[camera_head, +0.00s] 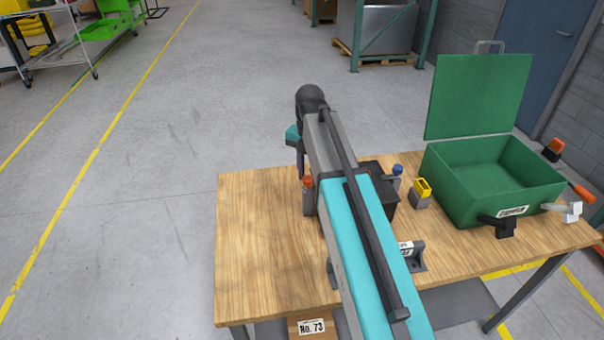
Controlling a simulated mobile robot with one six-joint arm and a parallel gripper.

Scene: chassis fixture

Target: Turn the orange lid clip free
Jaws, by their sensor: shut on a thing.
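The orange lid clip (308,182) sits on top of a small grey post at the left side of a dark box (384,194) on the wooden table. My gripper (301,174) points down at the clip's left edge and is shut on it. The fingertips are small here and partly hidden beside my arm, so the exact grip is hard to see. My arm hides much of the dark box. A blue-topped part (397,170) stands at the box's right side.
A yellow-topped block (423,188) stands right of the box. A green case (462,198) with its lid up fills the table's right end, with dark and white latches in front. A grey bracket (416,256) is near the front. The table's left part (255,235) is clear.

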